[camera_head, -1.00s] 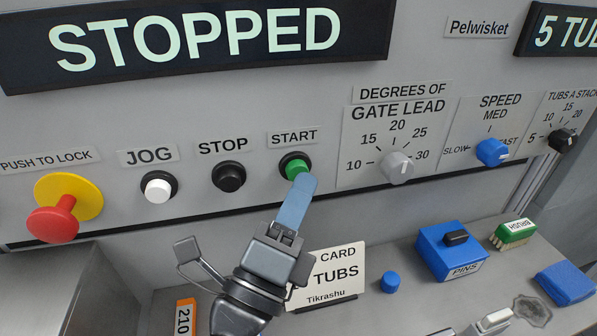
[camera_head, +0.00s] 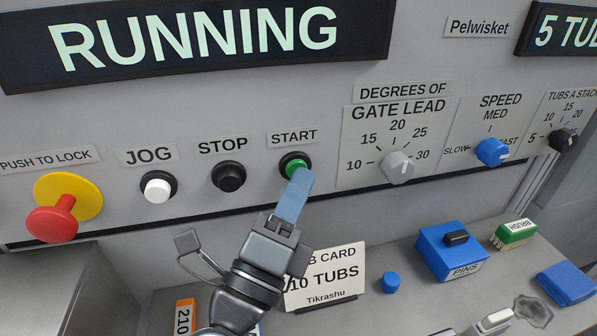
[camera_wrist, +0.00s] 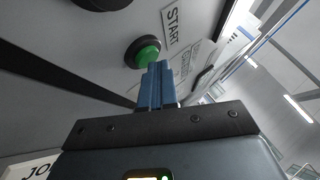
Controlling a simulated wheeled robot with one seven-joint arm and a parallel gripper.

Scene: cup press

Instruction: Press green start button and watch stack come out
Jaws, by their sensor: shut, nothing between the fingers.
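The green start button (camera_head: 294,166) sits in a black ring under the START label, and it also shows in the wrist view (camera_wrist: 147,54). My gripper (camera_head: 301,178) is shut and empty, its blue fingers tipped up at the button's lower edge. In the wrist view my fingertips (camera_wrist: 158,66) lie just below the green cap; I cannot tell whether they touch it. The display (camera_head: 195,35) reads RUNNING. A second display (camera_head: 560,32) at the upper right is cut off and reads "5 TU". No stack of tubs is in view.
Left of the start button are the black STOP button (camera_head: 229,176), white JOG button (camera_head: 158,187) and red push-to-lock knob (camera_head: 55,222). The gate lead dial (camera_head: 398,168) is to the right. A job card (camera_head: 325,275), blue pins box (camera_head: 450,250) and brush (camera_head: 516,232) rest on the shelf below.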

